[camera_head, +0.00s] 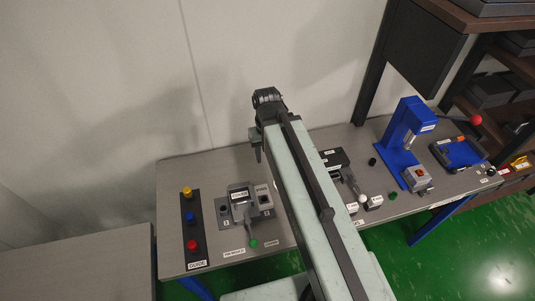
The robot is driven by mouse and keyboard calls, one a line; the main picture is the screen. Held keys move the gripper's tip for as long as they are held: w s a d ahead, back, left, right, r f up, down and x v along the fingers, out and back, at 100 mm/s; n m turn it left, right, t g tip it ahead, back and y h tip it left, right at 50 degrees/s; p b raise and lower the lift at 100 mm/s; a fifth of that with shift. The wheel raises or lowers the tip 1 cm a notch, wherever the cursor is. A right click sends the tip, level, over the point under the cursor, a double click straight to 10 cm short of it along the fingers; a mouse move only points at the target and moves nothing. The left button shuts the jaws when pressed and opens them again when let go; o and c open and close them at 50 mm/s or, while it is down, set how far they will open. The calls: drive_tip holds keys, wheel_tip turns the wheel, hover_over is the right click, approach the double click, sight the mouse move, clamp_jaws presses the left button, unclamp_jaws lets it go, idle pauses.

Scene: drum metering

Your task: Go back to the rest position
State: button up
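My arm reaches from the bottom of the head view up over the middle of the grey workbench (220,258). My gripper (257,152) is at the arm's far end, near the wall behind the bench. Only a small dark part of it shows, and the arm hides the rest. I cannot tell whether its fingers are open or shut, or whether they hold anything.
A dark panel with yellow (187,191), blue (189,217) and red (192,245) buttons lies at left. A grey lever device (240,205) is beside the arm. A blue press (403,135) and a blue tray (458,153) stand at right, near a shelf (470,20).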

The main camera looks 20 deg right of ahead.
wheel_tip(320, 180, down, 6)
drive_tip(key=b, duration=0.6)
drive_tip(key=shift+f, duration=0.25)
drive_tip(key=shift+c, duration=0.7)
drive_tip(key=shift+d, duration=0.15)
